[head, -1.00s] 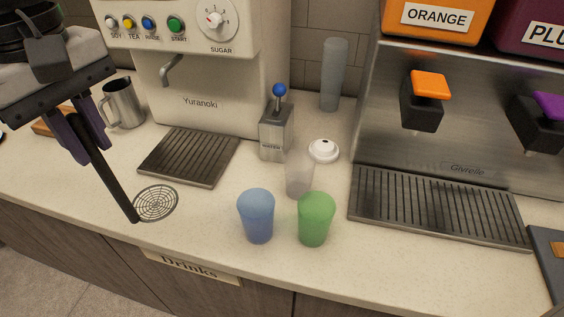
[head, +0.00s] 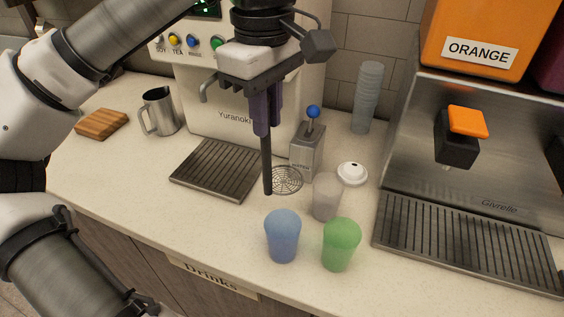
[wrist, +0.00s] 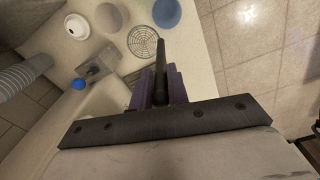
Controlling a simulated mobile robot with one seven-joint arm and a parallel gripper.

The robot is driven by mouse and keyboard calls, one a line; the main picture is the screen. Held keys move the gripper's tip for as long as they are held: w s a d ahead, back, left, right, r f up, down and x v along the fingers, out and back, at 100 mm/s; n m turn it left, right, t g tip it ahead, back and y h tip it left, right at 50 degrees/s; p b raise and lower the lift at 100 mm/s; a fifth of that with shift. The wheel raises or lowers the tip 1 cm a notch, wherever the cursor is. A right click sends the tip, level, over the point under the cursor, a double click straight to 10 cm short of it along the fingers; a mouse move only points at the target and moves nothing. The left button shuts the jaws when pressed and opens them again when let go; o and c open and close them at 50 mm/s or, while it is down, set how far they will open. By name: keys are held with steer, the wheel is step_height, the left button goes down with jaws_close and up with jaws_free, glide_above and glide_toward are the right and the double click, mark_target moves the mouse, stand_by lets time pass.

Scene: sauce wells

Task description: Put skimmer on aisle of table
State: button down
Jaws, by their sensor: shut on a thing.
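My gripper (head: 262,124) is shut on the black handle of the skimmer (head: 287,180). The handle hangs nearly upright below the purple fingers, and the round wire mesh head is at its lower end. The head appears over the counter (head: 130,205), right of the dark drip tray and behind the blue cup; I cannot tell whether it touches. In the wrist view my gripper (wrist: 157,88) also holds the handle, and the mesh of the skimmer (wrist: 143,41) shows beyond it over the pale counter.
A blue cup (head: 283,236), a green cup (head: 340,245) and a clear cup (head: 326,198) stand close in front. A metal dispenser (head: 306,152) and white lid (head: 352,174) are behind. Drip trays (head: 215,170) (head: 465,243) flank them. The counter's left front is clear.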

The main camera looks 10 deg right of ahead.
steer(key=d, duration=0.2)
glide_toward(282, 187)
steer(key=shift+a+f+p, duration=0.2)
steer(key=shift+p, duration=0.25)
step_height(282, 187, down, 4)
steer(key=shift+s+r+p, duration=0.1)
steer(key=shift+r+p, duration=0.15)
steer(key=shift+p, duration=0.1)
steer(key=shift+d+f+p, duration=0.15)
steer(key=shift+f+p, duration=0.35)
steer(key=shift+f, duration=0.25)
steer(key=shift+f+b, duration=0.2)
steer(key=shift+b, duration=0.15)
steer(key=c, duration=1.4)
jaws_free()
steer(key=shift+o, duration=0.2)
steer(key=shift+r, duration=0.1)
